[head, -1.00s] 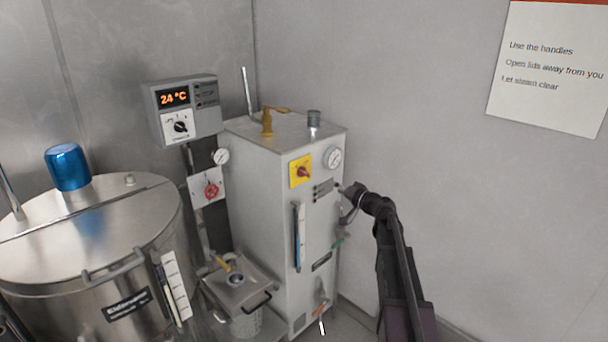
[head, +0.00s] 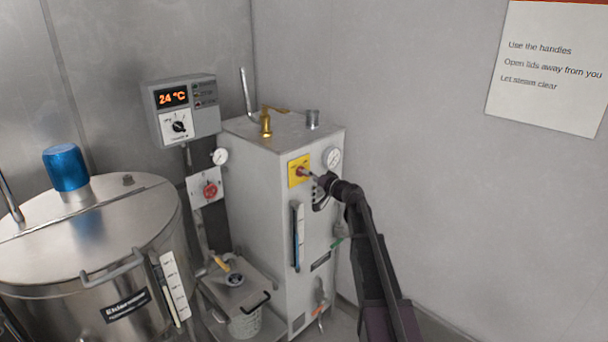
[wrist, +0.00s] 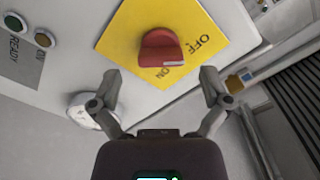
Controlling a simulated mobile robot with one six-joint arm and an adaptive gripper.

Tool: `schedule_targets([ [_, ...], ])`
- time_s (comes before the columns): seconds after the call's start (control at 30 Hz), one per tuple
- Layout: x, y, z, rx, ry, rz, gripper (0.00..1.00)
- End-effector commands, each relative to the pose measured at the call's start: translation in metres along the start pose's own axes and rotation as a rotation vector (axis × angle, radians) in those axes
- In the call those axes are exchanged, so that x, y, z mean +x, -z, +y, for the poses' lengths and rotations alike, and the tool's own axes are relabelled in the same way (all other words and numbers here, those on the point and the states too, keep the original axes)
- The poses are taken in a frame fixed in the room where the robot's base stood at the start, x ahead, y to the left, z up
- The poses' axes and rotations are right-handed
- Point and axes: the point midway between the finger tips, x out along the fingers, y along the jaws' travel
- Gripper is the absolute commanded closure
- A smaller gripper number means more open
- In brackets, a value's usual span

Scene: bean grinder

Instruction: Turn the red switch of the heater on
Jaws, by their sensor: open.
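The heater (head: 265,215) is a tall pale grey cabinet in the middle of the head view. Its red switch (head: 301,171) sits on a yellow plate (head: 293,181) high on the front. In the wrist view the red switch (wrist: 160,52) is a rounded knob on the yellow plate (wrist: 196,22), which is marked OFF and ON. The knob's narrow end points toward the side with the ON lettering, but its exact setting is hard to tell. My gripper (wrist: 161,82) is open, with its two fingers apart below the knob in the picture. In the head view my gripper (head: 314,176) is close to the switch from the right.
A round gauge (head: 332,158) sits right of the switch. Indicator lamps (wrist: 44,39) are on the panel. A temperature box (head: 182,108) reads 24 °C. A steel tank (head: 85,235) with a blue cap stands left.

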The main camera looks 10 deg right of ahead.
Motion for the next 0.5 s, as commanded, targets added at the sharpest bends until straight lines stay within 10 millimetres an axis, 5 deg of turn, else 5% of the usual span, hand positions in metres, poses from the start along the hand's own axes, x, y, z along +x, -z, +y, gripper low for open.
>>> schedule_targets([
  [0.2,0.025,0.000,0.000,0.000,0.001,-0.001,0.03],
  [0.5,0.033,-0.001,-0.001,0.000,0.000,0.000,0.03],
])
